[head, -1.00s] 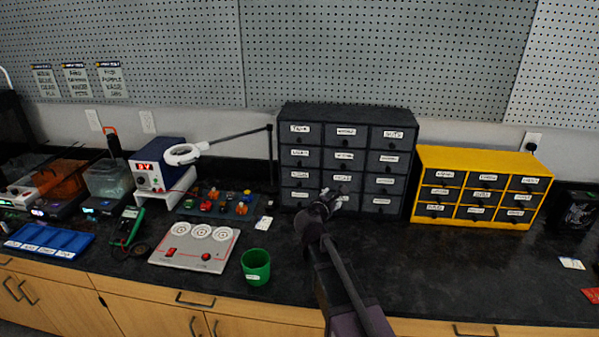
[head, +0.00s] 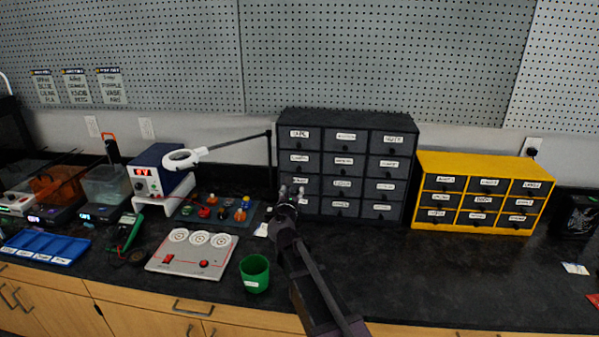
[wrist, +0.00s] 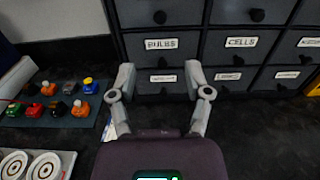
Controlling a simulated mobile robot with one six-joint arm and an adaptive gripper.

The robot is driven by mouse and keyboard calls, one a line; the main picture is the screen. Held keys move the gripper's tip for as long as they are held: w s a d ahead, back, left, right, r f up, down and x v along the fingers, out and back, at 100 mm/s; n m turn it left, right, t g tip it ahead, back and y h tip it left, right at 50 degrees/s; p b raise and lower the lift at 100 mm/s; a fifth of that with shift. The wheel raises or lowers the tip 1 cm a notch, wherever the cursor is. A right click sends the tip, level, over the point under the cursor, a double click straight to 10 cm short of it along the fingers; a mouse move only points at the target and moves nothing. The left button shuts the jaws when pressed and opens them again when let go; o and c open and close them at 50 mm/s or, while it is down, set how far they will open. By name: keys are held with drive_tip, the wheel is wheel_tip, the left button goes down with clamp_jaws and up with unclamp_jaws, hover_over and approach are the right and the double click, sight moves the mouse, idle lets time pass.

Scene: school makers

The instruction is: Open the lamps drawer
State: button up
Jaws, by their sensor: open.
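A dark grey drawer cabinet (head: 411,172) with a grid of small labelled drawers stands at the back of the bench, and its drawers look shut. I cannot read a label saying lamps with certainty. In the wrist view the lower left of the cabinet (wrist: 208,45) shows a drawer labelled BULBS (wrist: 161,44) and one labelled CELLS (wrist: 241,42). The bottom left drawer label (wrist: 163,78) is too blurred to read. My gripper (head: 291,190) is at the cabinet's lower left. In the wrist view its fingers (wrist: 159,70) are open and empty, spread before that bottom left drawer.
A yellow drawer cabinet (head: 416,190) stands to the right. A lamp arm (head: 235,138) rises beside the grey cabinet's left side. A mat with several coloured parts (head: 216,211), a grey panel with round dials (head: 193,252) and a green cup (head: 254,273) lie left.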

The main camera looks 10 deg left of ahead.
sight(299, 170)
drive_tip(key=w, duration=1.3)
drive_tip(key=shift+w+d, duration=0.2)
drive_tip(key=shift+d, duration=0.05)
drive_tip(key=shift+c, duration=0.2)
clamp_jaws()
